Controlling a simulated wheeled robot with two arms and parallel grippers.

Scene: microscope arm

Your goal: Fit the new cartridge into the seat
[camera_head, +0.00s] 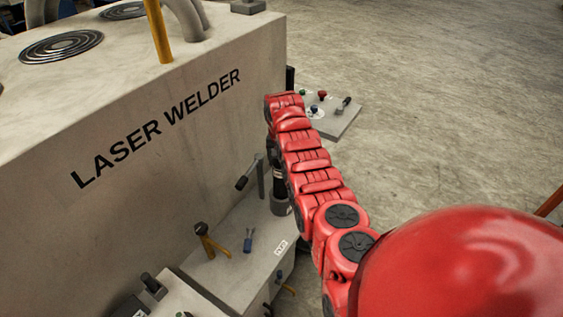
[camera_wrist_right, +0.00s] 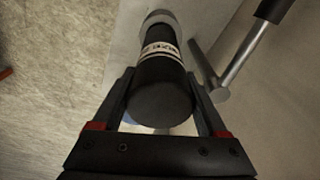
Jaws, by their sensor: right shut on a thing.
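The cartridge is a dark cylinder with a white lettered band (camera_wrist_right: 160,72), and its dark near end faces the right wrist camera. My right gripper (camera_wrist_right: 160,78) is shut on it, one finger on each side. In the head view the cartridge (camera_head: 278,172) stands about upright beside the welder, partly behind my red right arm. Its lower end meets a grey ring (camera_head: 281,207), apparently the seat, on the pale ledge. I cannot tell how deep it sits. The right gripper is mostly hidden by the arm in the head view. My left gripper is out of view.
A black-handled lever (camera_head: 248,175) stands close to the cartridge; it also shows in the right wrist view (camera_wrist_right: 240,58). The laser welder body (camera_head: 150,130) walls off the left. A yellow-based knob (camera_head: 205,238) and a small blue part (camera_head: 248,240) are on the ledge.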

